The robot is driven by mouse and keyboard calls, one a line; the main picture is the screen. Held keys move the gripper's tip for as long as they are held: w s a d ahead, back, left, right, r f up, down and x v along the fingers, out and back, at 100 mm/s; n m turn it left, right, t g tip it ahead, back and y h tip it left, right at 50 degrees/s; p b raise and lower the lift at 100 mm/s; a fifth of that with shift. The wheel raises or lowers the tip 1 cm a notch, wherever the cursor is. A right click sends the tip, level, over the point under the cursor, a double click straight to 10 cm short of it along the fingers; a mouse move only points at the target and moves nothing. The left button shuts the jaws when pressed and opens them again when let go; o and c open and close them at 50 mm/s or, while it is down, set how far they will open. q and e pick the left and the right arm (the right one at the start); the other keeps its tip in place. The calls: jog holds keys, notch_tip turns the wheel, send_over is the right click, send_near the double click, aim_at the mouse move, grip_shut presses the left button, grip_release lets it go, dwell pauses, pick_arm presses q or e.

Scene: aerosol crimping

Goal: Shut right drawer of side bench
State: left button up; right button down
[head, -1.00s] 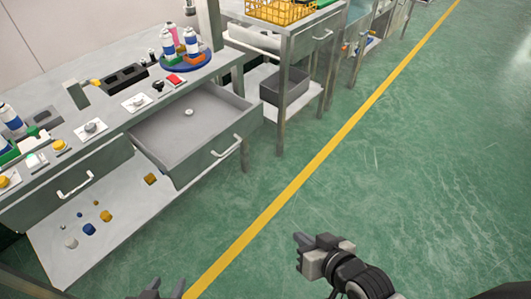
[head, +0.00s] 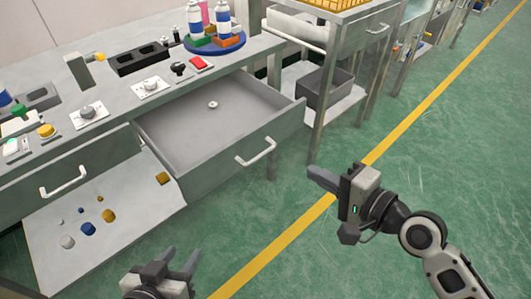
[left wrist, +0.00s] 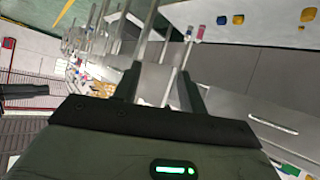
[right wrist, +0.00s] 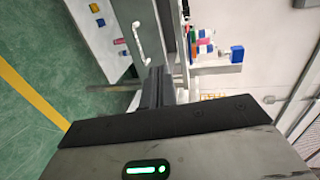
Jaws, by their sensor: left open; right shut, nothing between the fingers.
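The right drawer (head: 215,165) of the side bench is pulled out, with its grey tray exposed and a small round white piece (head: 212,104) inside. Its white bar handle (head: 256,152) is on the front panel. My right gripper (head: 318,181) is shut and empty, in front of the drawer and to the right of the handle, apart from it. In the right wrist view a white handle (right wrist: 140,42) shows beyond the fingers. My left gripper (head: 180,262) is open and empty at the bottom of the head view, below and left of the drawer, touching nothing.
The left drawer with its handle (head: 64,181) is closed. The lower shelf (head: 130,220) holds several small coloured pieces. The bench top carries knobs, a red button (head: 200,64) and a blue round stand (head: 215,44) with cans. A metal table stands right of the drawer. The green floor in front is clear.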

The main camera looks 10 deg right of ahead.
notch_tip(320, 180, down, 6)
jog(key=b, duration=0.5)
pick_arm(q)
notch_tip(320, 180, down, 6)
jog(key=d+b, duration=0.1)
jog(key=shift+w+d+h, duration=0.15)
jog(key=shift+w+h, duration=0.05)
jog(key=shift+h, duration=0.1)
pick_arm(e)
jog(key=x, duration=1.4)
jog(key=shift+w, duration=0.35)
